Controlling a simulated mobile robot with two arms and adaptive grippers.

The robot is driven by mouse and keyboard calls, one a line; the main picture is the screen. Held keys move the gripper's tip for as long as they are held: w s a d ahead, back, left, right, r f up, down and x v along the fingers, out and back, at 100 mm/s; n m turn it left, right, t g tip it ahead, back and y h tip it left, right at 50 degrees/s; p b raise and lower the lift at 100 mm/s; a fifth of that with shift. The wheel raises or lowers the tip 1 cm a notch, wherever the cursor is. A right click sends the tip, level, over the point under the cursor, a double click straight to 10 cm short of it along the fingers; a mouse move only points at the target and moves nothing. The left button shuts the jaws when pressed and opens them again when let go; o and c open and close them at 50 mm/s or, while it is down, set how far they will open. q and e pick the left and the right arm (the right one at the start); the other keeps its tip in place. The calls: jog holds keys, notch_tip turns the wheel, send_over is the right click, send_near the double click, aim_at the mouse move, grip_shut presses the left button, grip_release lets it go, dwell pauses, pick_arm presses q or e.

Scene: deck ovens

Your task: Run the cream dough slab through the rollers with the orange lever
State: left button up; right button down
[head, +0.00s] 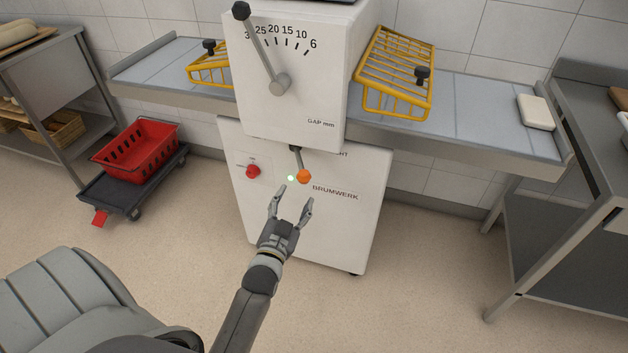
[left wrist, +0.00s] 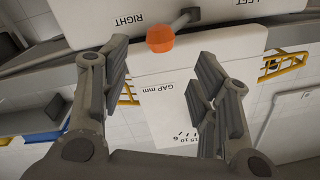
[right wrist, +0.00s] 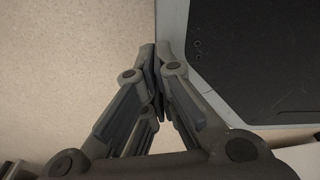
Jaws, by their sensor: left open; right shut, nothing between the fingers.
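The cream dough slab (head: 536,112) lies on the right end of the sheeter's grey table (head: 490,110). The orange lever knob (head: 304,176) hangs on a short dark stem at the front of the white machine, below the GAP mm panel. My left gripper (head: 291,203) is open just below the knob and apart from it. In the left wrist view, the orange knob (left wrist: 160,38) is beyond and between the open fingertips. My right gripper (right wrist: 162,48) is shut and empty, and shows only in the right wrist view. The rollers are hidden inside the housing.
Yellow wire guards (head: 394,75) stand on both sides of the machine. A black-knobbed gap lever (head: 262,50) crosses the scale. A red button (head: 253,171) and a green light are on the front. A red crate (head: 136,147) sits on a dark dolly at left. Steel tables flank both ends.

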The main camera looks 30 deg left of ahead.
aim_at(302, 182)
pick_arm(q)
jog(key=x, duration=1)
jog(key=shift+w+a+f, duration=0.1)
jog(key=shift+w, duration=0.1)
jog(key=shift+c, duration=0.4)
grip_shut()
